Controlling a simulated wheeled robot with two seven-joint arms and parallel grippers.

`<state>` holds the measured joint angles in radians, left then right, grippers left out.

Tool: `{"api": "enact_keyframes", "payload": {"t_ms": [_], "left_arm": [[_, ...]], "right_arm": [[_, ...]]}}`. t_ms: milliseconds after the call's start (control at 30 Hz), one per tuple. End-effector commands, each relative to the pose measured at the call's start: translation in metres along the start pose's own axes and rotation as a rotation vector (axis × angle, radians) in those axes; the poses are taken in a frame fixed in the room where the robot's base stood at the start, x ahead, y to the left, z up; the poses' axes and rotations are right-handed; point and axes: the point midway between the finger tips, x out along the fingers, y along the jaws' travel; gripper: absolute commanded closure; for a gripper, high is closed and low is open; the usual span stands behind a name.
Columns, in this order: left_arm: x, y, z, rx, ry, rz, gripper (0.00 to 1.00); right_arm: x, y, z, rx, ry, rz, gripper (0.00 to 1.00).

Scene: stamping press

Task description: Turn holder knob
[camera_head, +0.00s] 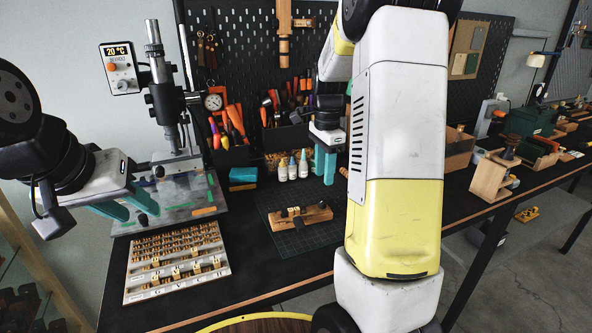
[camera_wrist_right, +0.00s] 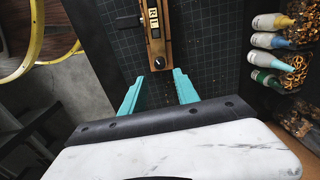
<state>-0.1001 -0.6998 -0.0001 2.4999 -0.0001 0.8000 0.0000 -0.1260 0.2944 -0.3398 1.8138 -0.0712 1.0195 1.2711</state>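The wooden holder (camera_head: 304,216) lies on a dark grid mat (camera_head: 282,234) in the middle of the bench. In the right wrist view the holder (camera_wrist_right: 154,22) carries small letter blocks in its slot. Its round black knob (camera_wrist_right: 157,63) with a white mark faces my right gripper. My right gripper (camera_wrist_right: 158,75) is open and empty, its teal fingertips apart either side of the line to the knob; I see no clear contact. It also shows behind the holder in the head view (camera_head: 325,178). My left gripper (camera_head: 148,213) is open and empty, above the type tray's back edge.
A letter type tray (camera_head: 178,280) lies front left, with the press and its base plate (camera_head: 180,195) behind. Glue bottles (camera_head: 292,168), a teal block (camera_head: 243,175) and tool bins stand behind the mat. My right arm hides the bench's middle right.

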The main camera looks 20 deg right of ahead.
Motion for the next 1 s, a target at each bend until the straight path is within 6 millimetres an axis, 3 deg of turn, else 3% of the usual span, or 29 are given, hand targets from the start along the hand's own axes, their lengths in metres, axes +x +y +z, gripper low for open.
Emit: {"api": "enact_keyframes", "payload": {"t_ms": [167,667,833,1000], "left_arm": [[0.0,0.0,0.0,0.0,0.0,0.0,0.64],[0.0,0.0,0.0,0.0,0.0,0.0,0.64],[0.0,0.0,0.0,0.0,0.0,0.0,0.64],[0.0,0.0,0.0,0.0,0.0,0.0,0.64]], "right_arm": [[0.015,0.0,0.0,0.002,0.0,0.003,0.63],[0.09,0.001,0.001,-0.001,-0.002,0.003,0.63],[0.087,0.0,0.001,-0.002,-0.001,-0.001,0.94],[0.087,0.0,0.001,0.067,0.001,-0.001,0.96]]}}
